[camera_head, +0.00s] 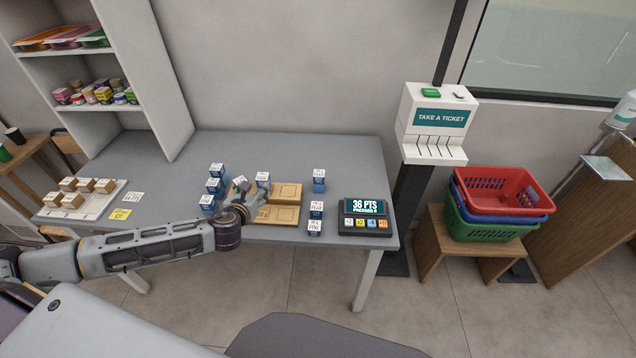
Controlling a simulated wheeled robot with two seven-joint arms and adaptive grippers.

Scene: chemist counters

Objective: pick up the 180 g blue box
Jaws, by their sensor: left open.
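Several small blue boxes with white labelled tops stand on the grey counter (340,150). Three are in a column on the left, one of them a blue box (214,187). A blue box (263,181) stands at the left of the rear tan tray (287,193), just beyond my left gripper (257,198). Another shows partly behind the gripper. On the right stand a lone blue box (319,181) and two nearer boxes, one of them a blue box (316,209). The labels are too small to tell which is 180 g. My left gripper is open, low over the trays. My right gripper is out of view.
A dark display unit (365,219) reading 36 PTS stands at the counter's right. A pale tray (96,208) with several tan boxes is at the left, beside a yellow card (121,214). A shelf unit (150,90) rises behind. The counter's back middle is clear.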

